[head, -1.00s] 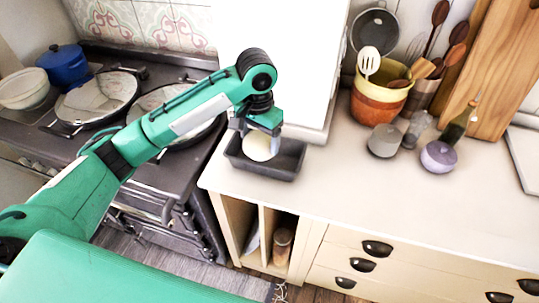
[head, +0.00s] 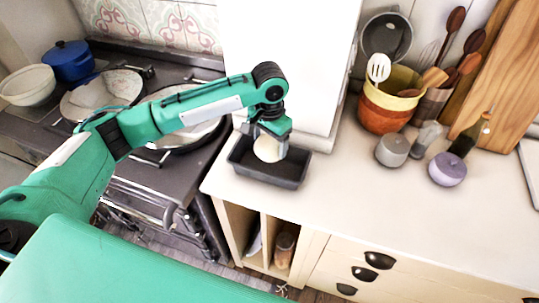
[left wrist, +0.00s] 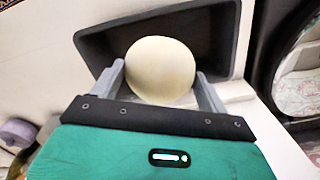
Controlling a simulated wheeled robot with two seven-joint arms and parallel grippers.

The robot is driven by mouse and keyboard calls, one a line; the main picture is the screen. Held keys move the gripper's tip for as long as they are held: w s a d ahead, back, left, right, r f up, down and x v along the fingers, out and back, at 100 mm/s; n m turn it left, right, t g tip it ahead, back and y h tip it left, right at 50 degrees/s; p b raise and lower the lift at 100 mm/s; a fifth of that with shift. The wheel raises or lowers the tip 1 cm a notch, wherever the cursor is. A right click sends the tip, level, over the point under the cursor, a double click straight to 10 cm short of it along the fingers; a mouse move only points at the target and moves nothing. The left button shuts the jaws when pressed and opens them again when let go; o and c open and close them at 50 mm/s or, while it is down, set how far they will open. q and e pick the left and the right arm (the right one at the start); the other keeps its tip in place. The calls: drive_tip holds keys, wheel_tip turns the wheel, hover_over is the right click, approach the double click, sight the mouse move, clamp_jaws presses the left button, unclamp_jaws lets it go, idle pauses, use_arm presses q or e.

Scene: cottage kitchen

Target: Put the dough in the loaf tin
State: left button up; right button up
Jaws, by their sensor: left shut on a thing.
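The dough (head: 267,149) is a pale, smooth ball held between the fingers of my left gripper (head: 270,143). In the left wrist view the dough (left wrist: 160,70) sits between the two grey fingertips (left wrist: 162,84). The loaf tin (head: 268,176) is a dark grey rectangular pan on the counter near its left end. The dough is over the tin; whether it touches the tin's floor I cannot tell. The tin (left wrist: 225,38) also shows behind the dough in the left wrist view. My right gripper is in neither view.
The stove with pans (head: 101,95) stands left of the counter. A white wall block (head: 275,45) rises just behind the tin. The counter front right is clear.

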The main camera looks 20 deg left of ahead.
use_arm(q)
wheel_tip(320, 180, down, 3)
drive_tip(key=shift+r, duration=0.15)
drive_tip(key=shift+f+p, duration=0.6)
drive_tip(key=shift+f, duration=1.9)
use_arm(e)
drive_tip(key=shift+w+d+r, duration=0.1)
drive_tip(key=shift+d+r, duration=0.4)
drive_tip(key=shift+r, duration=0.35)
use_arm(q)
drive_tip(key=o, duration=1.3)
drive_tip(key=shift+f, duration=0.1)
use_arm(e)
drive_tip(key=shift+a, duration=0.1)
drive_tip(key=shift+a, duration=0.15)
